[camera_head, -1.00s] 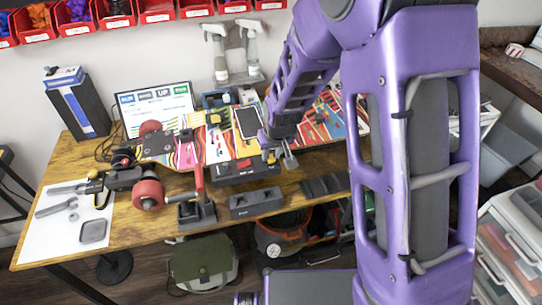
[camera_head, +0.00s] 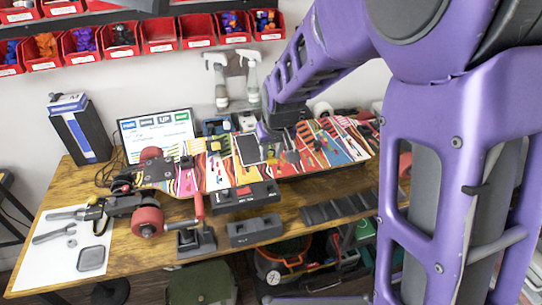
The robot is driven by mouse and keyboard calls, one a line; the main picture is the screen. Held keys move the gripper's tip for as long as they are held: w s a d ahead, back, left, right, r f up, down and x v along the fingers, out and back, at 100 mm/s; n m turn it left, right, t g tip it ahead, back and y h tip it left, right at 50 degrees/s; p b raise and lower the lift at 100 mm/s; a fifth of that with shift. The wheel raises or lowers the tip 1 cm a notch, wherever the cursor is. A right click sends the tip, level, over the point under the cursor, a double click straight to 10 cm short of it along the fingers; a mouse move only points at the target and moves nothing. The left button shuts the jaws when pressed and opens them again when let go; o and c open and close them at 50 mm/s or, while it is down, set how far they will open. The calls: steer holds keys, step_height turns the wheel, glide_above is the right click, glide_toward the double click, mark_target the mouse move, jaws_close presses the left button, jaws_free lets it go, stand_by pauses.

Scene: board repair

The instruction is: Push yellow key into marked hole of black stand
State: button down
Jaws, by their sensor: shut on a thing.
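My gripper (camera_head: 270,150) hangs over the right part of the workbench, beside the dark screen on the colourful board. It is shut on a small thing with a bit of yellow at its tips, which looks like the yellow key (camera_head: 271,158). The key is tiny and partly hidden by the fingers. A black stand (camera_head: 262,199) with a red piece on it lies on the bench, below and left of my gripper. A second, plain black block (camera_head: 253,232) sits nearer the front edge. I cannot make out the marked hole in either.
A colourful skateboard-like board (camera_head: 215,172) with red wheels spans the bench (camera_head: 130,250). A red-handled tool on a dark base (camera_head: 196,240) stands left of the black block. A dark ribbed tray (camera_head: 335,208) lies at the right front. A white sheet with tools lies at the left.

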steer(key=shift+s+a, duration=0.1)
steer(key=s+a+b, duration=0.2)
steer(key=s+a, duration=0.6)
steer(key=shift+s, duration=0.25)
stand_by(0.7)
steer(key=shift+f+b, duration=4.2)
steer(key=shift+f, duration=2.45)
steer(key=shift+f, duration=1.25)
